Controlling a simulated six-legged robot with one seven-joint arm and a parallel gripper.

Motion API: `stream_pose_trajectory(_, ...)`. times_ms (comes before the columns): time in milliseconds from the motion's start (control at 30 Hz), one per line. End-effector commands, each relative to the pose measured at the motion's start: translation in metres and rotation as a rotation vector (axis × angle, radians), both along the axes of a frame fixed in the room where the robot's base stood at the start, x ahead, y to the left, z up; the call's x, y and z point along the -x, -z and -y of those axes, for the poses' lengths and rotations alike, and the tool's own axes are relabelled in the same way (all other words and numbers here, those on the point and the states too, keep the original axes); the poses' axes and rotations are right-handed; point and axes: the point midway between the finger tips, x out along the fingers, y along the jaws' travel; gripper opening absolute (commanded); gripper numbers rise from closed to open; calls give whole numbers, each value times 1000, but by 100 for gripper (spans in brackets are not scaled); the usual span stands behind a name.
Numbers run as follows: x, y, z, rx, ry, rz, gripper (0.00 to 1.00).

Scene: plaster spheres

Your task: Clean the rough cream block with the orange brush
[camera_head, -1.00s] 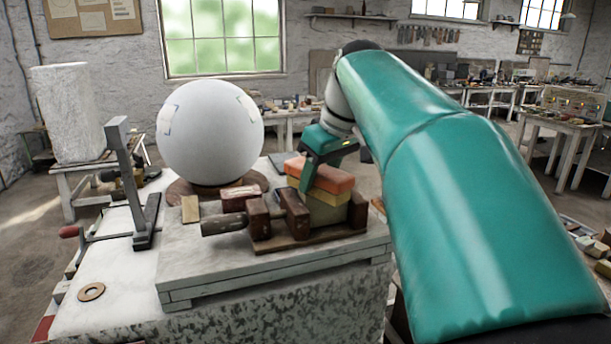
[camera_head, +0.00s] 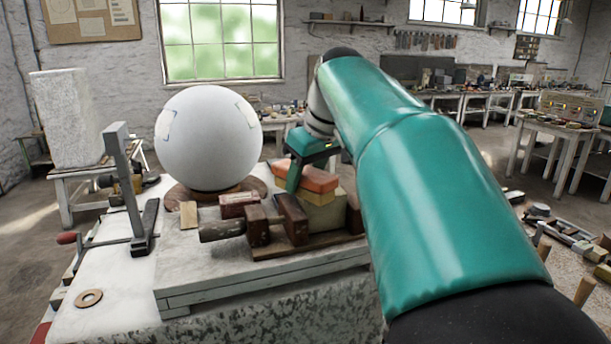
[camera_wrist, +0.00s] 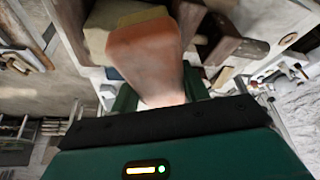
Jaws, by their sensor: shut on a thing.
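The orange brush (camera_head: 318,178) lies over the cream block (camera_head: 322,216) in the head view. My gripper (camera_head: 298,178) is shut on the brush, with a green finger visible on its near left side. The block sits between the dark wooden jaws of a vise (camera_head: 292,220). In the wrist view the orange brush (camera_wrist: 146,55) extends from between my fingers over the cream block (camera_wrist: 100,28).
A large white plaster sphere (camera_head: 208,138) stands on a round wooden base left of the vise. A small dark red block (camera_head: 238,204) and a small wooden piece (camera_head: 189,214) lie near it. An upright metal post (camera_head: 122,180) stands further left.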

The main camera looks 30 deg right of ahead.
Motion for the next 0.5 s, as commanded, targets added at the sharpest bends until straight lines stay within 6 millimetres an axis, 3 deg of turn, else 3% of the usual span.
stream_pose_trajectory(500, 25, -1, 5, 0, 1, -1, 27)
